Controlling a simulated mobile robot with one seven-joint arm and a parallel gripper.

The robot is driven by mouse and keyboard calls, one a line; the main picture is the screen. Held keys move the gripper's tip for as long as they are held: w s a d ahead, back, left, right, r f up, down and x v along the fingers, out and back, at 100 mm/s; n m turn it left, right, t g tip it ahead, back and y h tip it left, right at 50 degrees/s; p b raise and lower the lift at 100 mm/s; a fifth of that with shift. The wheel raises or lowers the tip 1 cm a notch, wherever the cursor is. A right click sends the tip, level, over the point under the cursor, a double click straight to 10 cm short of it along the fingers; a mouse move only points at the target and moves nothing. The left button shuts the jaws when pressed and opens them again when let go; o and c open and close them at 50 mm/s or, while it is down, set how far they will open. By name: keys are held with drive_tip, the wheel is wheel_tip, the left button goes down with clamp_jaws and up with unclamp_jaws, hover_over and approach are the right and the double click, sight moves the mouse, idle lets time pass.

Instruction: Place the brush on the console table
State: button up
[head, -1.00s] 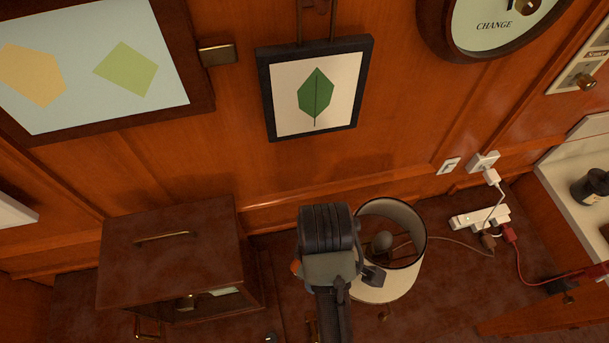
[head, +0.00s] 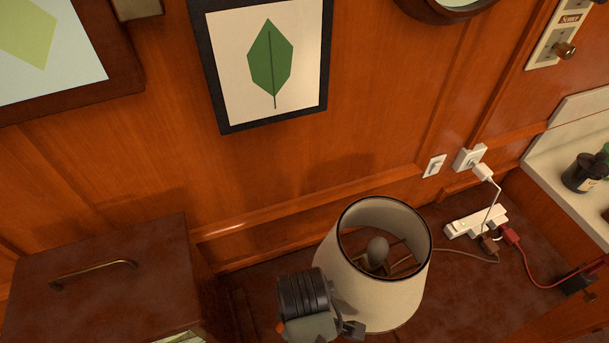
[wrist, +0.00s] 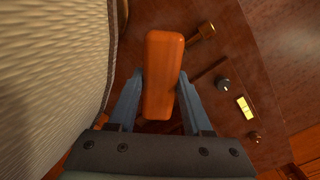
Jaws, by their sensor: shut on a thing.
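My gripper (wrist: 160,82) is shut on an orange-brown block-like thing, which I take to be the brush (wrist: 163,52); only its smooth top shows and no bristles are visible. In the head view my gripper's wrist housing (head: 306,300) is in front of and left of the lamp, with the fingers and brush hidden. The dark brown top of what appears to be the console table (head: 465,290) runs along the wall under the lamp. In the wrist view the same dark surface (wrist: 225,55) lies below the brush; I cannot tell whether they touch.
The lamp's pale shade (head: 385,290) is close beside my gripper and fills the left of the wrist view. A brown case with a handle (head: 100,280) stands at left. A power strip (head: 476,221) with cords lies at right. Small items, including a black knob (wrist: 222,84), lie right of the brush.

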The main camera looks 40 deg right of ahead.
wheel_tip(320, 180, down, 10)
drive_tip(key=shift+r, duration=0.1)
clamp_jaws()
drive_tip(key=o, duration=1.2)
unclamp_jaws()
wheel_tip(320, 180, up, 11)
drive_tip(key=shift+w+f, duration=0.1)
drive_tip(key=shift+f, duration=0.1)
drive_tip(key=shift+r, duration=0.7)
